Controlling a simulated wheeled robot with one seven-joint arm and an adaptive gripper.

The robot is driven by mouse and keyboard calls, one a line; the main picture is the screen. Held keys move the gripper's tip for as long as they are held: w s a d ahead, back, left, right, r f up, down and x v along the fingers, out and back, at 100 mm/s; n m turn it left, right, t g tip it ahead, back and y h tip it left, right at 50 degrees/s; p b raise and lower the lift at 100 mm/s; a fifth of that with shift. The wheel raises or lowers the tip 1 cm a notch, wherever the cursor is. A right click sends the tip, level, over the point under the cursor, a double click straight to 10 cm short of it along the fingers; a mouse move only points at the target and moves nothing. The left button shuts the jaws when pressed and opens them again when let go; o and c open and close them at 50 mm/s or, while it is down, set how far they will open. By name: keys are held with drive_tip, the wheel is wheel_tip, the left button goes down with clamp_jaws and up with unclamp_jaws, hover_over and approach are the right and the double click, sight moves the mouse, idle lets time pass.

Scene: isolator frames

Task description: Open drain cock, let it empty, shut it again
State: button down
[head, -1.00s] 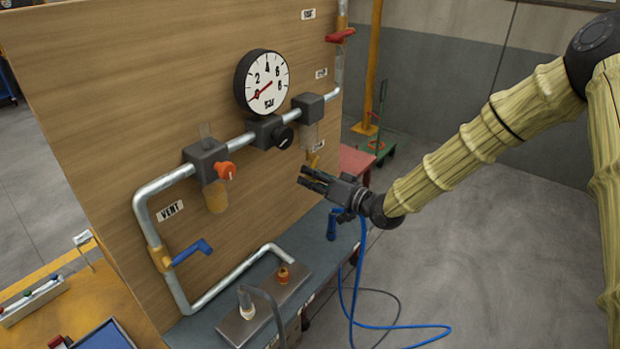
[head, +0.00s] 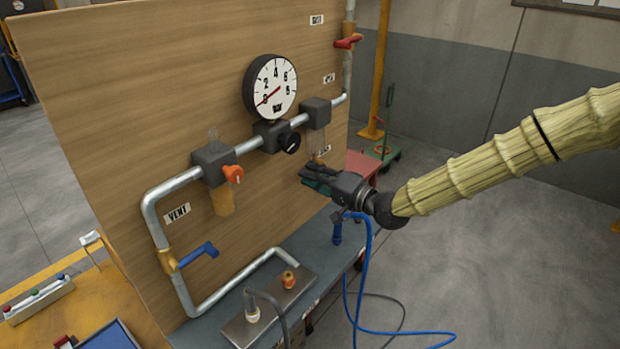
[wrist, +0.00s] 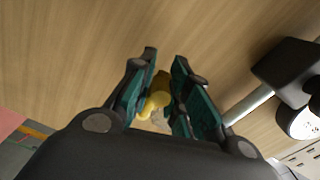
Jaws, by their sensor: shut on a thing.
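The brass-yellow drain cock (wrist: 157,98) sits between my fingers in the wrist view. In the head view its top shows as a small brass part (head: 318,160) under the clear bowl (head: 317,143) of the right-hand filter block (head: 316,112). My gripper (head: 312,180) reaches in from the right, close to the board, and is shut on the cock. The fingers hide most of the cock in the head view. I cannot tell whether any liquid is coming out.
The pressure gauge (head: 272,86) has its red needle at the low end. An orange-knobbed block (head: 213,163) with an amber bowl, a blue vent lever (head: 197,255) and a red lever (head: 348,42) are on the board. A blue hose (head: 358,290) hangs below my gripper.

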drive_tip(key=shift+w+d+r+m, duration=0.1)
drive_tip(key=shift+w+r+m, duration=0.1)
drive_tip(key=shift+r+m, duration=0.55)
drive_tip(key=shift+r, duration=0.1)
drive_tip(key=c, duration=1.4)
unclamp_jaws()
drive_tip(key=shift+s, duration=0.1)
drive_tip(key=shift+d+f, duration=0.1)
drive_tip(key=shift+f, duration=0.2)
drive_tip(key=v, duration=1.2)
drive_tip(key=shift+r, duration=0.1)
